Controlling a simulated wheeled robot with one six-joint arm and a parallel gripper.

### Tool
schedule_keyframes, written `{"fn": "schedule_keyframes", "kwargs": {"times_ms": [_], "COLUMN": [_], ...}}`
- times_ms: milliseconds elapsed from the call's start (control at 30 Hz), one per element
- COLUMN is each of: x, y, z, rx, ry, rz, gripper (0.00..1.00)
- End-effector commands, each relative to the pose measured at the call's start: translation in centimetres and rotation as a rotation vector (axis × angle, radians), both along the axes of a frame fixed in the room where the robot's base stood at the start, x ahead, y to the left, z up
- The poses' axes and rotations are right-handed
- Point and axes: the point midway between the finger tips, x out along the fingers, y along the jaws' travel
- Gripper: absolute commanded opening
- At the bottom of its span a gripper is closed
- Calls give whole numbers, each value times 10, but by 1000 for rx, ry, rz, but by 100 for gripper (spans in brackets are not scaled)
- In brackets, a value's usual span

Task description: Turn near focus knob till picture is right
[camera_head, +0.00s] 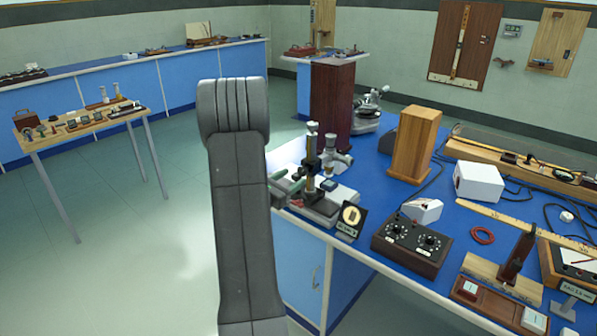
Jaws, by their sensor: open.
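A small upright optical instrument with a dark and brass column (312,157) stands at the near left corner of the blue bench, on a pale grey base (326,206). My gripper (297,187) shows only in part, past the right side of my grey arm, close to the left of this column. Its jaws are open. The near focus knob is not clearly made out; I cannot tell whether the gripper touches it. A small black card with a pale round picture (351,216) stands in front of the base. Its lettering is too small to read.
A tall dark red-brown box (332,107) and a lighter wooden box (415,145) stand behind the instrument. A black two-dial box (411,246), a white box (478,181) and cables crowd the bench to the right.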

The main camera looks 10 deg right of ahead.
Motion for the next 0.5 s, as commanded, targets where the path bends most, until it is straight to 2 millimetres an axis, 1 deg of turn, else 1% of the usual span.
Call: {"fn": "schedule_keyframes", "kwargs": {"times_ms": [33,100,200,333,500], "x": [6,12,20,25,26], "y": [-9,-17,-26,-32,-33], "z": [2,1,1,0,0], "rx": [-1,0,-1,1,1], "ry": [0,0,-1,1,1], "rz": [-3,-3,-1,-1,1], "gripper": [52,52,52,52,52]}}
